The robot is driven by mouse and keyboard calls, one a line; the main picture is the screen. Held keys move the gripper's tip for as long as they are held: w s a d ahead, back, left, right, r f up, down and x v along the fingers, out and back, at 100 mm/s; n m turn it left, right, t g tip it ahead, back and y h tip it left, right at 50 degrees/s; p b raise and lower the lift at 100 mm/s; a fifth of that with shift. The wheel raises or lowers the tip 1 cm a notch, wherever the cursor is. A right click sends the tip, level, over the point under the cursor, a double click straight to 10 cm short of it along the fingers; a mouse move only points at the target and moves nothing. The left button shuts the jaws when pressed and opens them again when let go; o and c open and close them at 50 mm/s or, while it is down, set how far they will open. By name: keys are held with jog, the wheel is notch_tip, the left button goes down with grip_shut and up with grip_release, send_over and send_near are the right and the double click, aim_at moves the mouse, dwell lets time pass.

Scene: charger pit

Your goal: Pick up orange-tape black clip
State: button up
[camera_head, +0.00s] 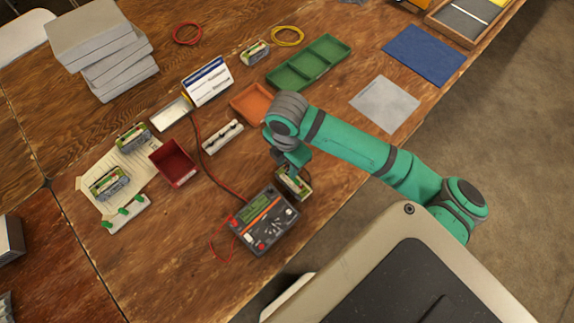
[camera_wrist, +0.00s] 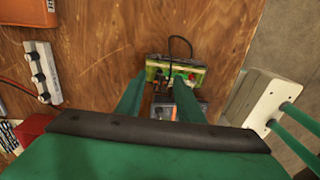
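My gripper (camera_wrist: 165,82) points down at the near edge of the wooden table. Its two green fingers are apart, with a gap between them. At their tips is a small battery-like module (camera_wrist: 203,77) with a green and cream body; a black looped lead (camera_wrist: 180,38) rises from its top. The module also shows below my gripper in the head view (camera_head: 296,185), partly covered by the arm. A small red part shows on the module between the fingers. Whether the fingers touch the module is unclear.
A multimeter (camera_head: 264,220) with red leads lies just beside the module. A white strip with black knobs (camera_head: 222,137), an orange tray (camera_head: 252,103) and a red bin (camera_head: 173,162) are farther off. Similar modules (camera_head: 110,183) sit on paper at left. The table edge is close.

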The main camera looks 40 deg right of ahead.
jog(key=shift+f, duration=0.15)
grip_shut()
